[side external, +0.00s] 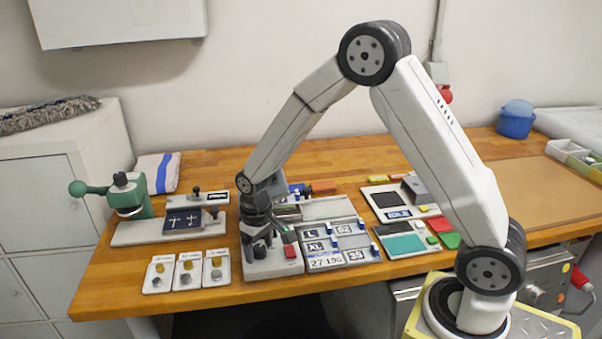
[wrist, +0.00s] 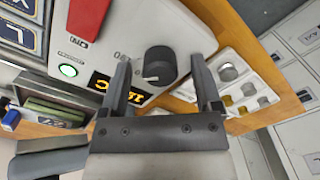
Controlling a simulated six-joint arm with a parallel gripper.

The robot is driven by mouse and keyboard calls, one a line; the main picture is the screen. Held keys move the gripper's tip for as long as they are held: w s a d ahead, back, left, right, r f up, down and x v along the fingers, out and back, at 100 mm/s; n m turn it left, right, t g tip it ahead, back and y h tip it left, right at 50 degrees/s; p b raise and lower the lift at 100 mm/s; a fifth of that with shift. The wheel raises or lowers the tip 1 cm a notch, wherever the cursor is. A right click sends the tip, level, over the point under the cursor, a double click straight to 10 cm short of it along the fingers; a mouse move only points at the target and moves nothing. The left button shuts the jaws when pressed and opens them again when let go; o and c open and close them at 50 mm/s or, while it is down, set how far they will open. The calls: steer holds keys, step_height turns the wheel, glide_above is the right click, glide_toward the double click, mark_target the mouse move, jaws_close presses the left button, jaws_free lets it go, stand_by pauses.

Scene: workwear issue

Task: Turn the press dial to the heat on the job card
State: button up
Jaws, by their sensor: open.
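The black press dial (wrist: 158,62) sits on a light grey control box (wrist: 190,30). My gripper (wrist: 161,58) is open, with one finger on each side of the dial in the wrist view; contact cannot be told. An amber display (wrist: 116,89) beside the dial appears upside down and partly covered by a finger, so its reading is unclear. In the side view my gripper (side external: 262,246) points down over the box (side external: 268,268) and hides the dial. I cannot tell which card is the job card; one label (side external: 326,262) seems to read 27 190.
A red switch (wrist: 88,18) and a lit green button (wrist: 67,70) are on the box. Pale trays with round pieces (side external: 187,272) stand to its left, and a rack of size labels (side external: 338,243) to its right. A green-handled press (side external: 128,195) stands behind left.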

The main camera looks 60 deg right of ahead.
mark_target(260, 247)
steer(key=shift+r, duration=3.8)
steer(key=s+d+t, duration=0.1)
steer(key=s+t, duration=0.1)
steer(key=s, duration=1.2)
steer(key=shift+s+f+t, duration=0.3)
steer(key=shift+f, duration=0.1)
